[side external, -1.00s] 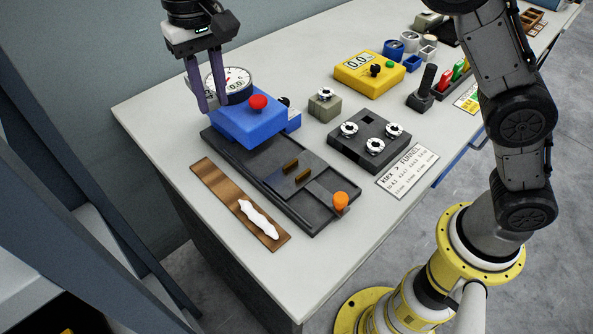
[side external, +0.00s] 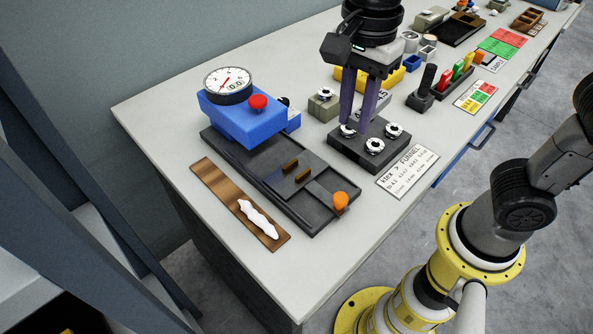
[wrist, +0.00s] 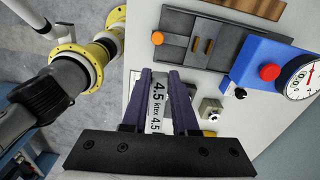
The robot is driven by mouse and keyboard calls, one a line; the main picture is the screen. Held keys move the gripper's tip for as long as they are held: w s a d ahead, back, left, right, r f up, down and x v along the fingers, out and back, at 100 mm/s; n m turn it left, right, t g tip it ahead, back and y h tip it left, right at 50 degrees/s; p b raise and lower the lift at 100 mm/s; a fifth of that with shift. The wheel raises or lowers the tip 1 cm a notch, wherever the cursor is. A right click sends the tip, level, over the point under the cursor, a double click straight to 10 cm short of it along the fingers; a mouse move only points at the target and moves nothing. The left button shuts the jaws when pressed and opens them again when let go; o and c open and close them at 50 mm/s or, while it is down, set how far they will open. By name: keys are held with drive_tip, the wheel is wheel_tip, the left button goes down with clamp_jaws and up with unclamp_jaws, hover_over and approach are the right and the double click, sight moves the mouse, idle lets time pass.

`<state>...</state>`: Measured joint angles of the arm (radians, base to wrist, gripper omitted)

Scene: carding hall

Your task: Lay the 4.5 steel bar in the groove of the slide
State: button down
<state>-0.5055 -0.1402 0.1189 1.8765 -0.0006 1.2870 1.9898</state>
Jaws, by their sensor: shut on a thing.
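My gripper (side external: 355,124) is over the dark block in the side view, its purple fingers pointing down. In the wrist view my gripper (wrist: 158,74) is shut on the 4.5 steel bar (wrist: 157,104), a pale piece marked "4.5 ktex".
The dark block (side external: 345,152) carries several silver knobs. A blue block (side external: 240,124) with a dial gauge (side external: 228,84) and red button stands at the slide's far end. A brown board (side external: 216,184) with white fibre lies left of it. A printed card (side external: 408,172) lies right.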

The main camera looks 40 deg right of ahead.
drive_tip(key=s+m, duration=0.1)
hover_over(280, 185)
drive_tip(key=f, duration=1.4)
drive_tip(key=shift+s+d+f, duration=0.1)
drive_tip(key=shift+s+f, duration=0.1)
drive_tip(key=shift+f, duration=0.15)
drive_tip(key=shift+w+f, duration=0.15)
drive_tip(key=shift+f, duration=1.7)
drive_tip(key=shift+f, duration=0.15)
drive_tip(key=c, duration=0.7)
unclamp_jaws()
